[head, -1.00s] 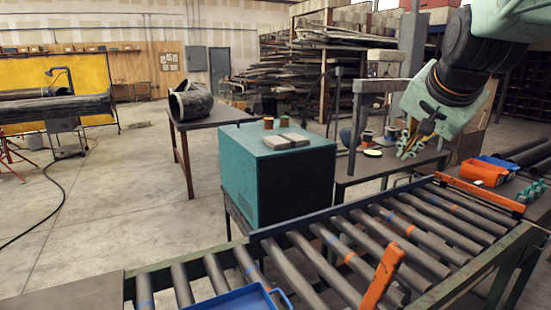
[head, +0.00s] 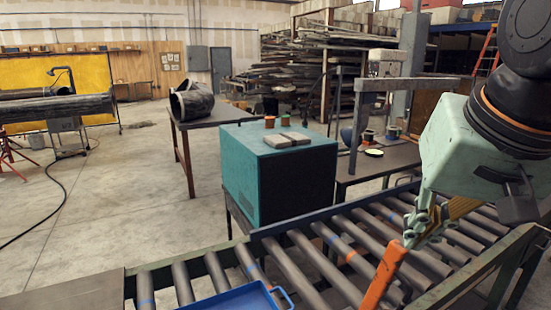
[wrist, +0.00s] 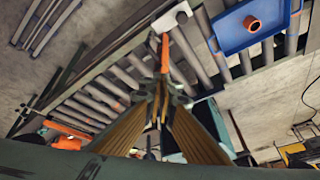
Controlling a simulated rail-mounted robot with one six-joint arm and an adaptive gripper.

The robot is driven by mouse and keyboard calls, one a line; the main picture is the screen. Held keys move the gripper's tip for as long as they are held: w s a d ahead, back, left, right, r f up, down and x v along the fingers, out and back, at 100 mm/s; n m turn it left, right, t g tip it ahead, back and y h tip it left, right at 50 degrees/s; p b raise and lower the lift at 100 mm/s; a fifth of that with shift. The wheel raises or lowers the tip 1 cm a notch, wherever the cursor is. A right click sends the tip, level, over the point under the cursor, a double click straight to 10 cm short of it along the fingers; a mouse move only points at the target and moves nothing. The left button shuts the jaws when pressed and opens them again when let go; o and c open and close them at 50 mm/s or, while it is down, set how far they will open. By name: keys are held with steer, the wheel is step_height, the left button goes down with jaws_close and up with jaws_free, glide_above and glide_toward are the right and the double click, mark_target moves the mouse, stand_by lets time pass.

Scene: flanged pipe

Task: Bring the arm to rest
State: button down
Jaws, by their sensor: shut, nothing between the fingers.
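My gripper (head: 422,232) is shut and empty, pointing down and to the left over the roller conveyor (head: 345,240). In the wrist view its closed fingertips (wrist: 161,88) meet in the middle of the picture. My arm comes in from the right edge of the head view. The fingertips appear close to the top end of an orange upright bar (head: 383,274) at the conveyor's near side; I cannot tell whether they touch it. The bar also shows just beyond the fingertips in the wrist view (wrist: 165,53).
A blue tray (head: 238,302) lies on the conveyor's near end; the wrist view shows an orange-red round part (wrist: 252,24) in it. A teal box (head: 270,178) stands behind the conveyor. Open floor lies left.

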steer(key=s+a+f+n, duration=0.1)
steer(key=s+f, duration=0.1)
steer(key=s, duration=0.5)
steer(key=s+a+f+n+g, duration=0.1)
steer(key=s+f+n, duration=0.1)
steer(key=s, duration=0.4)
steer(key=shift+s+f+g, duration=0.3)
steer(key=shift+s+f, duration=0.1)
steer(key=shift+f, duration=0.05)
